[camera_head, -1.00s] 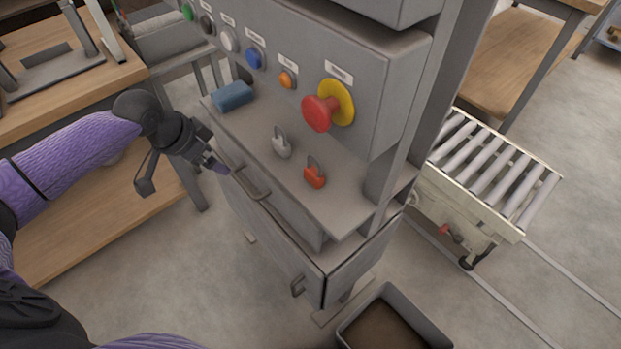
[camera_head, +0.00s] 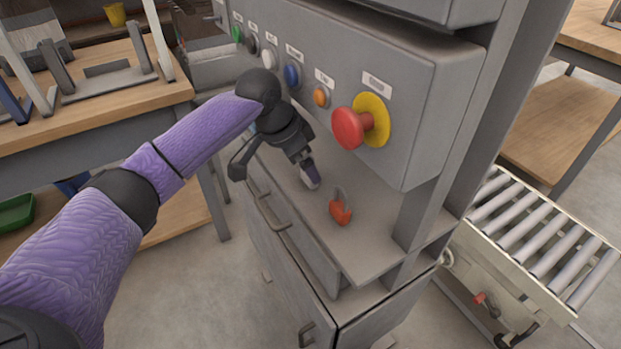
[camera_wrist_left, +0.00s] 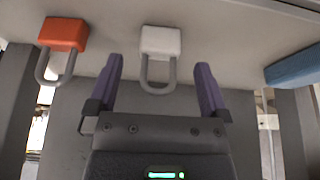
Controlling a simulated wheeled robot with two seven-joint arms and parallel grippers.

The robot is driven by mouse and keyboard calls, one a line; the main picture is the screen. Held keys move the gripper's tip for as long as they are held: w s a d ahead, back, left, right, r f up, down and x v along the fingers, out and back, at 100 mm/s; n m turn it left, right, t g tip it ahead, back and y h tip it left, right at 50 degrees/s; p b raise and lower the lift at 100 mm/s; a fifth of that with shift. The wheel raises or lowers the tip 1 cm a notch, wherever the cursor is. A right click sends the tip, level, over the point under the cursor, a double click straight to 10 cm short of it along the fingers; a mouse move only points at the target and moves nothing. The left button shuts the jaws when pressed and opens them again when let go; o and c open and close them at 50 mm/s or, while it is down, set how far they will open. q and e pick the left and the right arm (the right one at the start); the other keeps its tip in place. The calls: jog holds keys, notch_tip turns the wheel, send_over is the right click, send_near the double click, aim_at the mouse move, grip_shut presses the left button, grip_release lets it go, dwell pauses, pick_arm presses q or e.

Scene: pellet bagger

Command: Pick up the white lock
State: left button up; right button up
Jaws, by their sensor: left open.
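The white lock (camera_wrist_left: 161,41) lies on the grey shelf of the machine. In the left wrist view its body is just beyond my fingertips and its grey shackle hangs between the two fingers. My left gripper (camera_wrist_left: 160,70) is open around the shackle, with a gap on each side. In the head view my left gripper (camera_head: 310,174) is over the shelf and hides most or all of the white lock. My right gripper is not in view.
A red lock (camera_head: 341,212) lies on the shelf, right of my gripper. The control panel with a red emergency button (camera_head: 350,128) overhangs the shelf behind. A blue block (camera_wrist_left: 294,66) lies on the other side. A roller conveyor (camera_head: 530,235) stands at the right.

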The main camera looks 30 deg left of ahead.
aim_at(305, 178)
pick_arm(q)
jog(key=b+x, duration=0.2)
jog(key=x, duration=0.2)
jog(key=shift+s+f, duration=0.1)
jog(key=shift+f, duration=0.05)
jog(key=shift+c, duration=0.7)
jog(key=shift+r, duration=0.25)
jog(key=c, duration=1)
jog(key=shift+c, duration=1)
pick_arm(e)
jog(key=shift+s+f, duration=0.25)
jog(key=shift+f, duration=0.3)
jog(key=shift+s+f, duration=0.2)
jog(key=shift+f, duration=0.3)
pick_arm(q)
jog(key=shift+r+p, duration=0.1)
jog(key=shift+p, duration=0.2)
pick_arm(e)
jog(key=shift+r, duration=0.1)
